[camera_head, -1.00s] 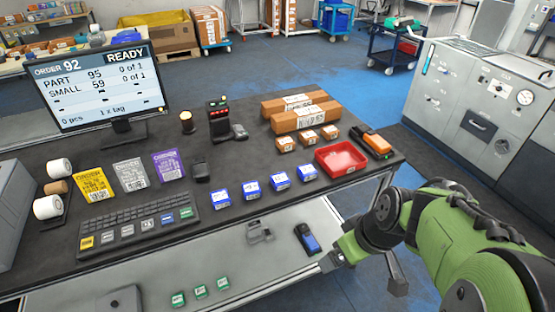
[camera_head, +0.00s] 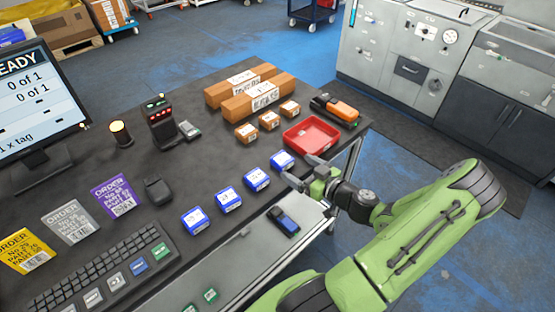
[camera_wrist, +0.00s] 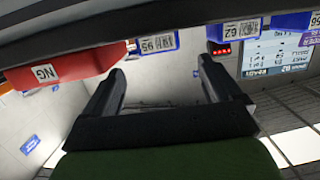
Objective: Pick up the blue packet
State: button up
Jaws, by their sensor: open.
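Several blue packets with white labels stand in a row along the table's front: the far-right one (camera_head: 283,161), another (camera_head: 257,178), a third (camera_head: 230,199) and the leftmost (camera_head: 194,220). My gripper (camera_head: 296,174) is at the table edge, just in front of the far-right packet. In the wrist view my gripper (camera_wrist: 162,72) has its two fingers apart with nothing between them. A blue packet (camera_wrist: 158,42) shows beyond the fingers there, and another (camera_wrist: 235,32) is to its right. Whether a finger touches a packet cannot be told.
A red tray (camera_head: 329,143) lies close behind the far-right packet; it shows at left in the wrist view (camera_wrist: 62,62). Brown boxes (camera_head: 257,104) and an orange-black device (camera_head: 335,110) are behind. A dark blue device (camera_head: 283,222) lies on the lower shelf (camera_head: 240,252).

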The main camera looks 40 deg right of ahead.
aim_at(276, 155)
jog(key=w, duration=0.3)
jog(key=w+f, duration=0.1)
jog(key=w, duration=0.2)
jog(key=w+f, duration=0.1)
jog(key=w, duration=0.3)
jog(key=shift+a+f, duration=0.1)
jog(key=shift+f, duration=0.15)
jog(key=shift+s, duration=0.15)
jog(key=shift+c, duration=0.6)
jog(key=shift+r, duration=0.1)
jog(key=c, duration=1.1)
